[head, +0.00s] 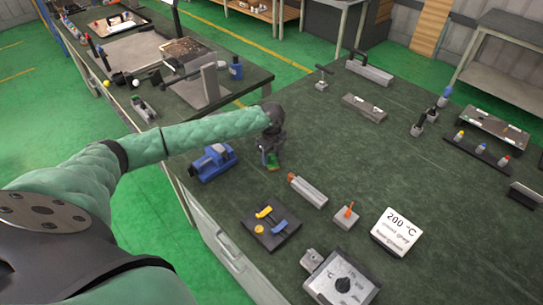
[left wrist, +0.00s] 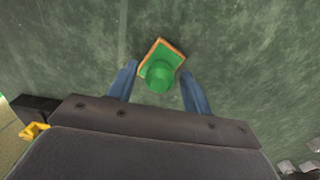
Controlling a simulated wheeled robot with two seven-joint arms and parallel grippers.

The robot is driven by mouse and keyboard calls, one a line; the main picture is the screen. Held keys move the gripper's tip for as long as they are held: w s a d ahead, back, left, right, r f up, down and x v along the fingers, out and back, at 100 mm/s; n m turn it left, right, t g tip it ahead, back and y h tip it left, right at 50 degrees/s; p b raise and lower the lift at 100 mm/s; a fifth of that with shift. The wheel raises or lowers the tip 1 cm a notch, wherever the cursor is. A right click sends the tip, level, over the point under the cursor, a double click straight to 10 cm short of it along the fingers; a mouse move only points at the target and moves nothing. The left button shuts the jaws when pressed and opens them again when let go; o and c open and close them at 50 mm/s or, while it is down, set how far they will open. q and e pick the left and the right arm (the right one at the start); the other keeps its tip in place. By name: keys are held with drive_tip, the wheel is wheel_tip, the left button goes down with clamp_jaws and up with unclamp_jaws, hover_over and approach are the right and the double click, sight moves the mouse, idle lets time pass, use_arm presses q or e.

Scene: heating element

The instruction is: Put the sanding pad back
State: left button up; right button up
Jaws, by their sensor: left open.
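The sanding pad has a green round knob on a square green plate with an orange-brown edge. In the left wrist view the sanding pad (left wrist: 160,65) lies on the dark green tabletop. In the head view the sanding pad (head: 272,161) shows only in part under my left gripper (head: 268,150). In the left wrist view my left gripper (left wrist: 157,80) is open, with one blue finger on each side of the knob. I cannot tell whether the fingers touch it. My right gripper is in neither view.
A blue vise-like tool (head: 213,162) stands left of the gripper. A grey bar with an orange end (head: 308,191), a dark plate with yellow and blue parts (head: 271,226), a dial box (head: 341,282) and a "200 °C" sign (head: 397,231) stand nearer. The table's middle is clear.

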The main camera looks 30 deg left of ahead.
sight(271, 155)
use_arm(q)
wheel_tip(271, 155, up, 4)
drive_tip(key=p, duration=0.3)
drive_tip(key=shift+r, duration=0.25)
wheel_tip(271, 155, up, 3)
drive_tip(key=p, duration=0.2)
drive_tip(key=shift+r+p, duration=0.1)
drive_tip(key=shift+p, duration=0.3)
drive_tip(key=shift+r, duration=1.9)
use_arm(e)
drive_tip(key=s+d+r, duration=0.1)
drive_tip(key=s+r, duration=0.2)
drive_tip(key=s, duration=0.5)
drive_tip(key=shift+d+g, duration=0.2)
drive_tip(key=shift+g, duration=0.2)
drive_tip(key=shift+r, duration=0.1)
